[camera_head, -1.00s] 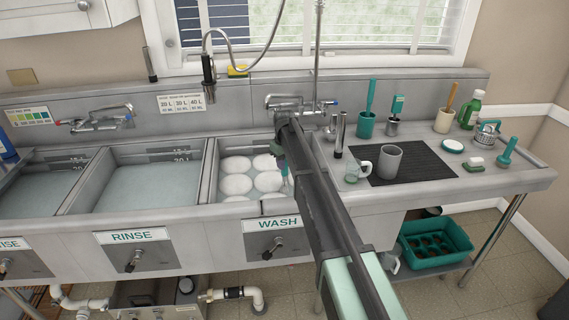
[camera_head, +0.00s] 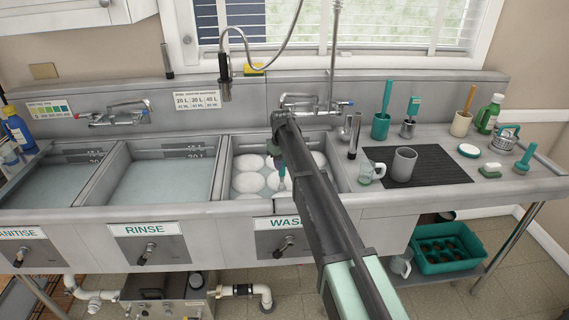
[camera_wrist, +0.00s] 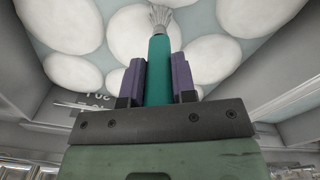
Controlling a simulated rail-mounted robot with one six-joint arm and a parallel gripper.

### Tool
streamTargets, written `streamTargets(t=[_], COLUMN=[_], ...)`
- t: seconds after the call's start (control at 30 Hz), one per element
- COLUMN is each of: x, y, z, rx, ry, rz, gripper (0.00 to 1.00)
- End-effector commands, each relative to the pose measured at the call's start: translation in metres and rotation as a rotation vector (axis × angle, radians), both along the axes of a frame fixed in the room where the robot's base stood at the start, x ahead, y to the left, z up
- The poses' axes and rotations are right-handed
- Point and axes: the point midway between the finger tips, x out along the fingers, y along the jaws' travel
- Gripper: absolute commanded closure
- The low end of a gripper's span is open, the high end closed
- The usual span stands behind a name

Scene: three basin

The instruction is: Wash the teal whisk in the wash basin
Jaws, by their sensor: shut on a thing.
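My gripper (camera_wrist: 160,85) is shut on the teal whisk (camera_wrist: 159,70), with a purple finger on each side of its handle. In the wrist view the whisk's pale wire head (camera_wrist: 159,16) points toward the white suds. In the head view the gripper is over the wash basin (camera_head: 229,172), and only a little of the teal handle (camera_head: 281,174) shows beside my arm. Round white foam patches (camera_head: 248,182) float on the basin's water. I cannot tell whether the wires touch the water.
The rinse basin (camera_head: 107,175) lies left of the wash basin. A spray nozzle (camera_head: 225,78) hangs above, and a faucet (camera_head: 300,102) stands behind. My arm hides part of the wash basin.

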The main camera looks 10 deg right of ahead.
Motion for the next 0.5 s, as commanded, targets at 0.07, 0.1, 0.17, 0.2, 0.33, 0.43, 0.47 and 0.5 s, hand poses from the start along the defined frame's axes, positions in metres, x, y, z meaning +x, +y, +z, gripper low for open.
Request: streamTargets(t=[0.07, 0.1, 0.17, 0.2, 0.33, 0.43, 0.47, 0.5], x=[-0.001, -0.001, -0.002, -0.002, -0.003, -0.004, -0.004, -0.004], y=[-0.010, -0.017, -0.030, -0.039, -0.066, -0.086, -0.093, -0.101], z=[0.000, 0.000, 0.000, 0.000, 0.000, 0.000, 0.000, 0.000], rx=[0.000, 0.000, 0.000, 0.000, 0.000, 0.000, 0.000, 0.000], ry=[0.000, 0.000, 0.000, 0.000, 0.000, 0.000, 0.000, 0.000], rz=[-0.002, -0.003, -0.003, -0.003, -0.003, -0.003, -0.003, -0.003], gripper=[1.00, 1.00, 1.00, 1.00, 1.00, 1.00, 1.00, 1.00])
